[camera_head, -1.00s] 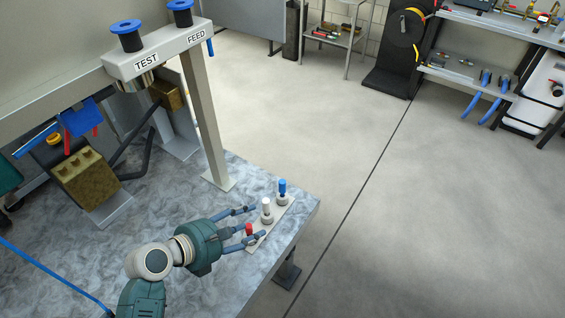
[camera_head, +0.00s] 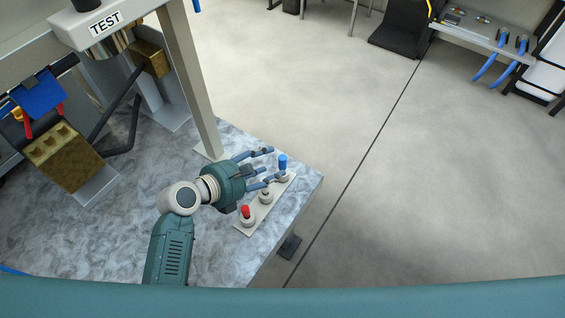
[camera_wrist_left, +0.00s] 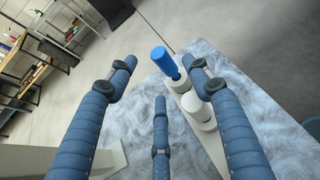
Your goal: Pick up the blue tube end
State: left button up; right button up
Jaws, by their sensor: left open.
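The blue tube end (camera_head: 283,162) stands upright in a white holder on a pale strip (camera_head: 251,228) near the table's right edge. It also shows in the left wrist view (camera_wrist_left: 164,62), between the tips of two fingers. My left gripper (camera_head: 274,164) is open and empty, its three blue fingers spread and pointing at the blue tube end from the left. One fingertip is close to the blue tube end's holder; I cannot tell whether they touch. My right gripper is not in view.
A red tube end (camera_head: 246,211) stands at the strip's near end. A white holder (camera_head: 266,194) sits between red and blue, partly behind a finger. A grey post (camera_head: 188,80) of the TEST frame rises to the left. Open floor lies beyond the table's edge.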

aim_at(283, 167)
pick_arm(q)
jog(key=x, duration=0.3)
jog(key=shift+w+d+f, duration=0.1)
jog(key=shift+d, duration=0.2)
jog(key=shift+w+d+f, duration=0.15)
jog(key=shift+d, duration=0.05)
jog(key=shift+c, duration=0.8)
jog(key=c, duration=0.7)
jog(key=shift+c, duration=0.2)
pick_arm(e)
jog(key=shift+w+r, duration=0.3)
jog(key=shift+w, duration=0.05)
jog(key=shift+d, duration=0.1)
